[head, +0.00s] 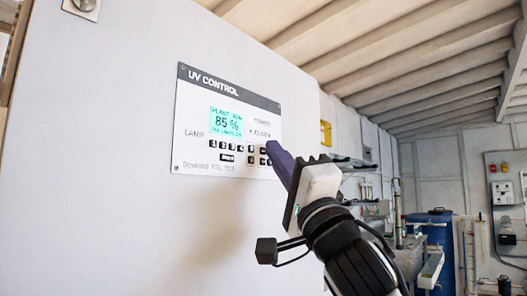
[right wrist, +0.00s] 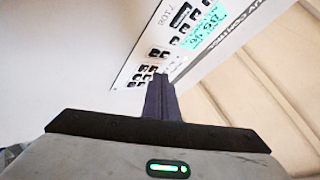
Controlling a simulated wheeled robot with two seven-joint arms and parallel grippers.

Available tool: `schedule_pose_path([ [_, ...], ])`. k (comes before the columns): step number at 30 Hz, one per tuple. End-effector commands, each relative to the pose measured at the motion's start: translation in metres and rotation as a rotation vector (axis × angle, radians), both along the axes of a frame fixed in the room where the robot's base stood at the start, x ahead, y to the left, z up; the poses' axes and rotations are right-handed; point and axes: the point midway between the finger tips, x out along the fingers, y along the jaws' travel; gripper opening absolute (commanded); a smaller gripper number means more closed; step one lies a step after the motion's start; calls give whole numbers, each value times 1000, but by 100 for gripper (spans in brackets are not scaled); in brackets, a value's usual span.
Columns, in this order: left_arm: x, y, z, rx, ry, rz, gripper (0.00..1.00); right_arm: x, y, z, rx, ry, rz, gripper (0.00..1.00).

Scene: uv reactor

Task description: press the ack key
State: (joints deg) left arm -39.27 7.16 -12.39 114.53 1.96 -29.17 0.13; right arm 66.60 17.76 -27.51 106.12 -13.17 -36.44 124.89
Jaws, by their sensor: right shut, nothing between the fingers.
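The white UV CONTROL panel (head: 192,120) is fixed to the pale wall at centre left in the head view. It bears a lit green display (head: 226,122), a row of black lamp keys (head: 226,145), a wide key (head: 227,157) and small keys at its lower right. Their lettering is too small for me to tell which is the ack key. My right gripper (head: 272,149) is shut and empty, its purple fingertips over the lower-right keys, hiding some. The right wrist view shows the fingertips (right wrist: 160,79) beside the small key group (right wrist: 143,75); contact cannot be told. My left gripper is out of view.
The wall (head: 110,130) around the panel is flat and clear. Well behind at the right are a blue barrel (head: 428,240), a workbench with pipes, and a grey switch box (head: 502,192).

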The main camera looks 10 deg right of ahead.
Motion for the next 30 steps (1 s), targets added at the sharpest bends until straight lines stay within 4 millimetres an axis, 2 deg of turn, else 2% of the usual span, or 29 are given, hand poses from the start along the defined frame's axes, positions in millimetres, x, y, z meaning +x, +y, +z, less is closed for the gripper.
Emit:
schedule_pose_path([
  [6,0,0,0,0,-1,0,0,-8,-6,-1,1,0,1,0],
  [17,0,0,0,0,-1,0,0,-10,-8,0,-1,0,-1,0],
  [30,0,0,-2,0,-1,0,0,-42,-33,-1,1,-1,-1,0],
])
